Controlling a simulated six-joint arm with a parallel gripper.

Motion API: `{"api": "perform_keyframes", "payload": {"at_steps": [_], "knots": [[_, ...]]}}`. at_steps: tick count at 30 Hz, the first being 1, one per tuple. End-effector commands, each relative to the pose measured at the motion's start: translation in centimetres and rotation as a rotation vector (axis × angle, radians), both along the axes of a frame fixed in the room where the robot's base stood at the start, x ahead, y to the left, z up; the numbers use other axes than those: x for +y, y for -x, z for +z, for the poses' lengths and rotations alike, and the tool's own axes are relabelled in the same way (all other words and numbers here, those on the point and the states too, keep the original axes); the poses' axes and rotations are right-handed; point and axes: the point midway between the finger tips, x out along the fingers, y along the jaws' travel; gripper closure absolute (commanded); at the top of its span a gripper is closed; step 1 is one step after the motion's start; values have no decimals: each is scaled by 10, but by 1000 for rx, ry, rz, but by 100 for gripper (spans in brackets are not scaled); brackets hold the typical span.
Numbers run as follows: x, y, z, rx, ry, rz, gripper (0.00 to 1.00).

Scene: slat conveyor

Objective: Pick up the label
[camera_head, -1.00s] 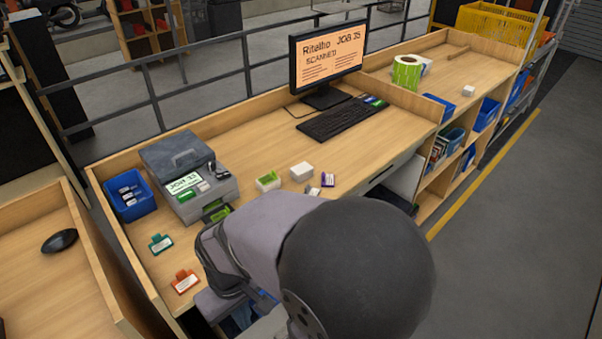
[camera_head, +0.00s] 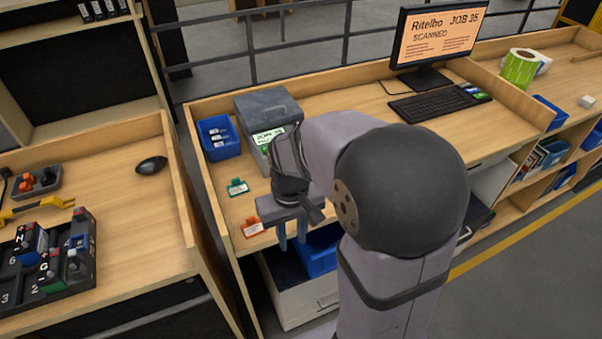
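A grey label printer (camera_head: 267,102) stands at the back left of the wooden bench, with a white and green JOB 35 panel (camera_head: 267,137) on its front. My arm covers the printer's lower front, so I cannot see any label there. My gripper (camera_head: 292,244) hangs in front of the printer, over the bench's front edge. Its two blue fingers point down with a gap between them and nothing visible in it. A green tag (camera_head: 237,187) and an orange tag (camera_head: 252,227) with white faces lie on the bench left of my gripper.
A blue bin (camera_head: 218,138) stands left of the printer. A monitor (camera_head: 437,38) reading JOB 35 SCANNED and a keyboard (camera_head: 432,103) are at the right. A blue bin (camera_head: 320,252) sits below the bench. A left table holds a black tray (camera_head: 25,302) and a mouse (camera_head: 151,165).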

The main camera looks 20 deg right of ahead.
Motion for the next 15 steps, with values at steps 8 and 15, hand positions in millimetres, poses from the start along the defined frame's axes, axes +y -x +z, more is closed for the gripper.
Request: {"api": "perform_keyframes", "payload": {"at_steps": [8, 15], "knots": [[-40, -104, 23, 5, -1, -15, 74], [-83, -174, 28, 5, -1, -24, 74]]}}
